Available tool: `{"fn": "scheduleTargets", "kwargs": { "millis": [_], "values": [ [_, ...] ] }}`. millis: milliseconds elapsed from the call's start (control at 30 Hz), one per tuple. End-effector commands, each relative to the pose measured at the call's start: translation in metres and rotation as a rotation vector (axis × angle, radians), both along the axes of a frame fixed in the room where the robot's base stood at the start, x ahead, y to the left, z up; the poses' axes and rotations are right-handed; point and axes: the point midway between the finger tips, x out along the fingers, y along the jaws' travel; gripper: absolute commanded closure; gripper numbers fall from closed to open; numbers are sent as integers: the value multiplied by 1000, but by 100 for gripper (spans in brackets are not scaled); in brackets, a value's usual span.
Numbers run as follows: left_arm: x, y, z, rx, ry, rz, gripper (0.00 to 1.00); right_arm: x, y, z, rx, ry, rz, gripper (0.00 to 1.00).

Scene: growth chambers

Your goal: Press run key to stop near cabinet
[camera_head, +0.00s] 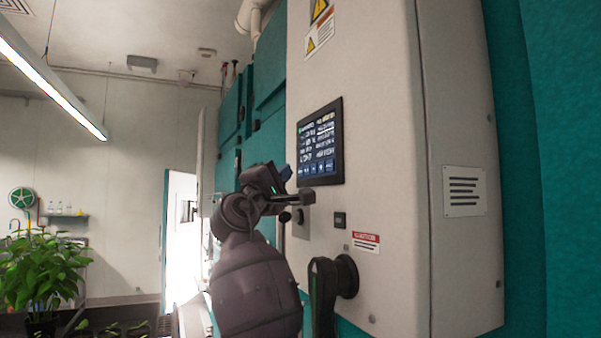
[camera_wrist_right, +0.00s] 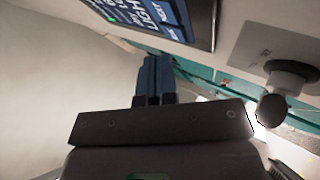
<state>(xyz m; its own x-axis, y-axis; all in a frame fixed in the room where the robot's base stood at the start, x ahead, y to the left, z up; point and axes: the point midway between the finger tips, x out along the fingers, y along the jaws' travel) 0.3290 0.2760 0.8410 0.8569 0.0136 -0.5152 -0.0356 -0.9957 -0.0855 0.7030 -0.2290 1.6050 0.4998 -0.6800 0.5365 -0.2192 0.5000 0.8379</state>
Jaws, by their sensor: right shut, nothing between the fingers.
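The near cabinet (camera_head: 385,130) is a white panel box on a teal wall. Its dark touch screen (camera_head: 320,143) has a row of blue keys along the bottom; I cannot read which one is the run key. The screen also shows at the top of the right wrist view (camera_wrist_right: 185,12), with blue keys and partly cut-off lettering. My right gripper (camera_head: 286,173) is beside the screen's lower left corner. Its blue fingers (camera_wrist_right: 155,80) are shut and empty, pointing towards the panel below the screen; contact cannot be told. My left gripper is not in view.
A dark round knob (camera_wrist_right: 285,80) sticks out of the panel close to the fingers. A leafy plant (camera_head: 42,270) stands far left.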

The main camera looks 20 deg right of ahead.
Motion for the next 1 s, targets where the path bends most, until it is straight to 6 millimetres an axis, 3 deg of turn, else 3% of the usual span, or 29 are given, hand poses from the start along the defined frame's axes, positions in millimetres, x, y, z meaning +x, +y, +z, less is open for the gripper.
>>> {"fn": "scheduleTargets", "kwargs": {
  "millis": [1000],
  "values": [
    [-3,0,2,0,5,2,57,0,-12,0,0,0,0,100]
  ]
}}
